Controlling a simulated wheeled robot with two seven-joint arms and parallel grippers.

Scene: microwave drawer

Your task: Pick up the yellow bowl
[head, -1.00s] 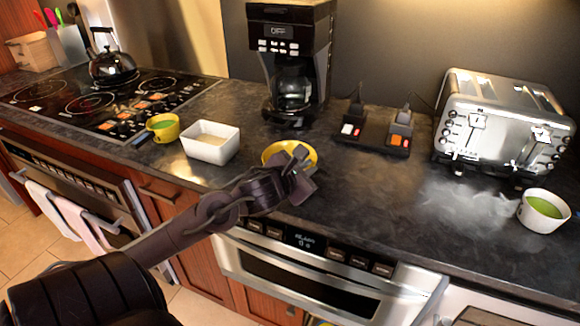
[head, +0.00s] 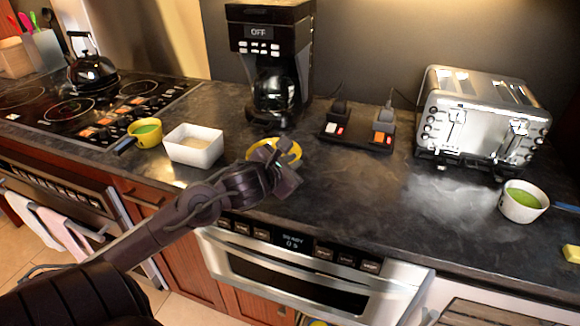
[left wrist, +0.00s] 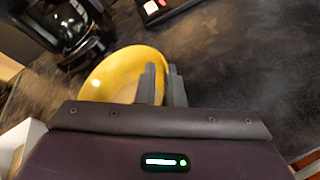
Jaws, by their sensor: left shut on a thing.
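The yellow bowl (head: 262,149) is on the dark counter in front of the coffee maker, partly hidden behind my left gripper in the head view. My left gripper (head: 284,160) is at the bowl's near right side. In the left wrist view the bowl (left wrist: 115,75) shows to the left of the fingers, and its right rim runs between the two fingers of the gripper (left wrist: 163,85). The gripper is shut on this rim. I cannot tell whether the bowl touches the counter. My right gripper is not in view.
A white rectangular dish (head: 193,147) and a yellow cup (head: 146,132) stand left of the bowl. The coffee maker (head: 270,70) is behind it. A toaster (head: 480,120) and a white cup (head: 523,202) are at the right. The counter between bowl and toaster is mostly clear.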

